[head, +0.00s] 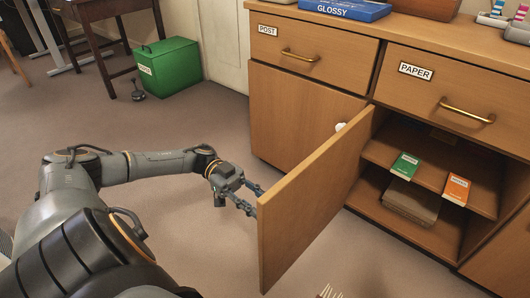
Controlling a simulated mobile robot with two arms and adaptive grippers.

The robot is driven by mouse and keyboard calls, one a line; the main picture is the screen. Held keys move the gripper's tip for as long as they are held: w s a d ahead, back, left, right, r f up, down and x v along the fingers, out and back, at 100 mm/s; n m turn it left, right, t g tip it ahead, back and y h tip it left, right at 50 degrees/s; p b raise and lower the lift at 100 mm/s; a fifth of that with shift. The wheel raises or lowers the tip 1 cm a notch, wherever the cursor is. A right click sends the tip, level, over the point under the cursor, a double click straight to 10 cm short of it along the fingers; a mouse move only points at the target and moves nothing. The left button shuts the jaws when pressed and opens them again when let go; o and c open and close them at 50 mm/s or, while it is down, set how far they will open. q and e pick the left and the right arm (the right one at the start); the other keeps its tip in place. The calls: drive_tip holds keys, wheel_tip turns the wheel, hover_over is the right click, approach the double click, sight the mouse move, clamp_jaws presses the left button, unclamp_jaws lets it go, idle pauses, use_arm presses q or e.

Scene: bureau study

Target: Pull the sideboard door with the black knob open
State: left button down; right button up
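The wooden sideboard (440,32) stands at the right. One of its doors (312,205) is swung wide out into the room, hinged at its left, with its plain inner face towards me. Its outer face and any black knob on it are hidden. My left gripper (257,198) is at the door's free edge, on the outer side, with its fingers spread apart. I cannot tell whether the fingertips touch the door. A closed door (290,115) to the left has a white knob (340,127), seen just above the open door's top edge. My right gripper is not in view.
The open compartment has a shelf (425,168) with a green box (405,165) and an orange box (456,189); a brown item (411,203) lies below. Closed POST (312,52) and PAPER (455,95) drawers are above. A green bin (168,66) stands behind. The carpet between is clear.

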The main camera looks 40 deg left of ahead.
use_arm(q)
drive_tip(key=shift+a+f, duration=0.1)
drive_tip(key=shift+a, duration=0.1)
drive_tip(key=c, duration=1)
unclamp_jaws()
drive_tip(key=shift+a, duration=0.1)
drive_tip(key=a, duration=1.2)
drive_tip(key=shift+w, duration=0.2)
drive_tip(key=shift+d, duration=0.1)
